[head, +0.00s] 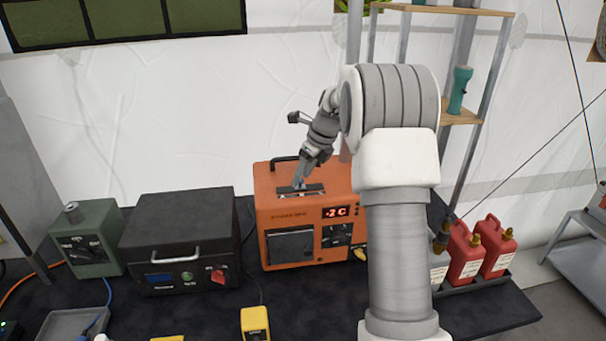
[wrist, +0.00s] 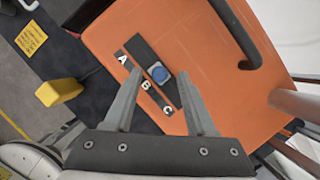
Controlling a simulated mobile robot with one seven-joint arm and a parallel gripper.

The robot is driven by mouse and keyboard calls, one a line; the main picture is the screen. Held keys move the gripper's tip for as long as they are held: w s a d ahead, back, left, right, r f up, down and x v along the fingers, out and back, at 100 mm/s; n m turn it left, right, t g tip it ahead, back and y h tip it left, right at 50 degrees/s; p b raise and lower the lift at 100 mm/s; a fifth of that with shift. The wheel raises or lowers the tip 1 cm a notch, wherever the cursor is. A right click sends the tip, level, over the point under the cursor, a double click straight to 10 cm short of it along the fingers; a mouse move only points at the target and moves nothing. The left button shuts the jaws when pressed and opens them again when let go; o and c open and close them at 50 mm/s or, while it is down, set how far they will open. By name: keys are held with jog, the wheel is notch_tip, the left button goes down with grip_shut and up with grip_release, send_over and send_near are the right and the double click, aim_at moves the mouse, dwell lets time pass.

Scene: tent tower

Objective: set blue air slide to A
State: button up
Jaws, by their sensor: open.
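The orange box (head: 272,222) stands on the dark bench with a black slide on its top. In the wrist view, the black track (wrist: 143,46) runs beside a label strip (wrist: 134,72) marked A, B and C. My gripper (wrist: 161,76) is open, with one finger on each side of the knob in the picture. I cannot tell whether the fingers touch it. In the head view my gripper (head: 299,184) is at the slide, and the knob is mostly hidden.
A black handle (wrist: 243,45) rises from the box top. A black unit (head: 180,235) and a green box (head: 92,240) stand to the left.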

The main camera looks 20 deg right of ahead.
grip_shut()
dwell(0.3)
dwell(1.2)
